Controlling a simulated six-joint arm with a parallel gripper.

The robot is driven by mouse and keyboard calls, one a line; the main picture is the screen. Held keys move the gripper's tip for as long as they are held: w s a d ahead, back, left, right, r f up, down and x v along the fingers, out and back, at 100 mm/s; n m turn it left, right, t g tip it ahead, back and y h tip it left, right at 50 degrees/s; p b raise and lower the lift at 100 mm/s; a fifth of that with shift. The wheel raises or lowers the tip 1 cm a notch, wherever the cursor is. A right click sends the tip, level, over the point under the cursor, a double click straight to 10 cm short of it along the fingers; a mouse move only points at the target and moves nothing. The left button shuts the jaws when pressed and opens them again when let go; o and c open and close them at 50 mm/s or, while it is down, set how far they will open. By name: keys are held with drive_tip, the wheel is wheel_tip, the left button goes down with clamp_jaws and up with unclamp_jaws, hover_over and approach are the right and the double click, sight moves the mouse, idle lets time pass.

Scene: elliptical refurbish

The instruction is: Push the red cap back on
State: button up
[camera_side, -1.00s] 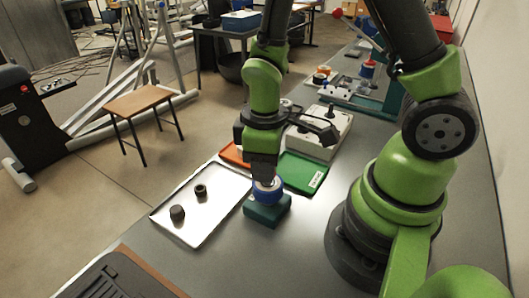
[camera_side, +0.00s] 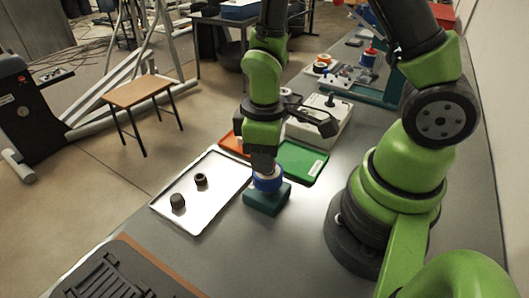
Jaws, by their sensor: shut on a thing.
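My gripper (camera_side: 265,166) points down at a blue round part (camera_side: 267,183) with a pale top, which sits on a teal block (camera_side: 266,199) on the bench. The jaws are closed at the top of this part; the fingertips and what lies between them are mostly hidden. A small red piece (camera_side: 370,50) shows on top of a blue and white part in the fixture at the back of the bench, well away from my gripper. I cannot tell whether it is the red cap, and I see no red at my jaws.
A metal tray (camera_side: 209,214) with two small dark parts (camera_side: 177,201) (camera_side: 201,180) lies left of the block. A green tray (camera_side: 302,160), an orange tray (camera_side: 231,143) and a pale box (camera_side: 318,124) stand behind. A dark tray (camera_side: 125,277) is in front. Bench right of the block is clear.

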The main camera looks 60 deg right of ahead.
drive_tip(key=shift+f, duration=0.6)
idle(0.6)
drive_tip(key=o, duration=0.9)
drive_tip(key=shift+o, duration=0.2)
drive_tip(key=shift+r, duration=0.1)
wheel_tip(320, 180, up, 10)
drive_tip(key=shift+f, duration=0.1)
